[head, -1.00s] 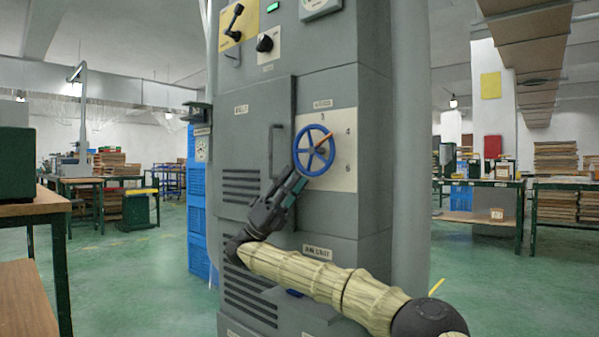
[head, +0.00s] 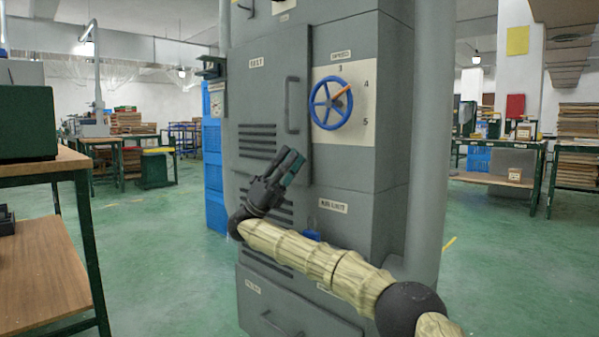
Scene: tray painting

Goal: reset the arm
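My gripper (head: 291,157) is in front of the grey cabinet (head: 390,110), below and left of the blue handwheel (head: 331,104). It points up and to the right, apart from the wheel, with nothing visible between its fingers. The two fingers look close together from this angle, so how far they are parted is unclear. The wheel has an orange handle (head: 342,91) pointing to the upper right, on a pale dial plate (head: 364,127) with numbers.
A wooden workbench (head: 35,167) with a green box (head: 25,124) stands close on the left. The cabinet door handle (head: 291,105) sticks out above my gripper. A blue crate stack (head: 213,170) stands behind the cabinet. Green floor (head: 165,260) is open between bench and cabinet.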

